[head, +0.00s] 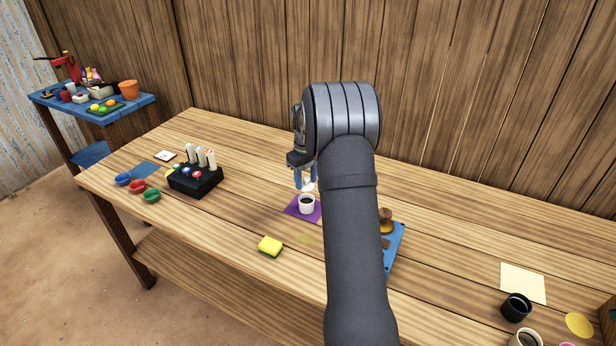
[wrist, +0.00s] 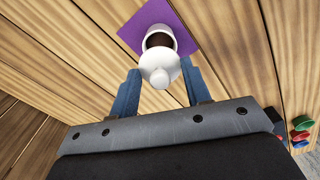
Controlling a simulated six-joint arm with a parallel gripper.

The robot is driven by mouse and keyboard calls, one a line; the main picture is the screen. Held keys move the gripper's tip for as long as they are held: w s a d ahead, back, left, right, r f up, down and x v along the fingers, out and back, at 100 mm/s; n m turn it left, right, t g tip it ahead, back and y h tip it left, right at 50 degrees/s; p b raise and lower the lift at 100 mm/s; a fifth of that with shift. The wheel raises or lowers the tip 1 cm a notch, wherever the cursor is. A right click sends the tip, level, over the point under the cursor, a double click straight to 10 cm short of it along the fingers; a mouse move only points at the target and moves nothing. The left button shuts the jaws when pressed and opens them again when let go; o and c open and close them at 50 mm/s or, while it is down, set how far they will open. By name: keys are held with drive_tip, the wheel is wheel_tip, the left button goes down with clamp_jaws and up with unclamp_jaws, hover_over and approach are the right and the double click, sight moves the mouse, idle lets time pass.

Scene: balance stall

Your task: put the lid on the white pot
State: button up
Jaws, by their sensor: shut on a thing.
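The white pot (head: 306,204) stands upright and open on a purple mat (head: 291,208), dark inside. In the wrist view the pot (wrist: 160,27) sits on the purple mat (wrist: 130,33) just beyond my fingertips. My gripper (head: 306,181) is above the pot, pointing down, its blue fingers shut on a white lid. The lid (wrist: 158,67) shows between the fingers of my gripper (wrist: 160,80) in the wrist view, with its knob toward the camera. It overlaps the near part of the pot's mouth in that view. In the head view the lid (head: 308,186) is small, above the pot and apart from it.
A yellow sponge (head: 270,246) lies to the front left. A black block holder (head: 196,180) and coloured cups (head: 138,187) stand further left. A blue tray (head: 394,248) is partly behind my arm. A black cup (head: 516,307) is at the right.

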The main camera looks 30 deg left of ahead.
drive_tip(key=shift+f, duration=2.4)
drive_tip(key=shift+f, duration=0.15)
idle(0.4)
drive_tip(key=o, duration=1.5)
drive_tip(key=shift+o, duration=0.2)
drive_tip(key=shift+r, duration=3.5)
clamp_jaws()
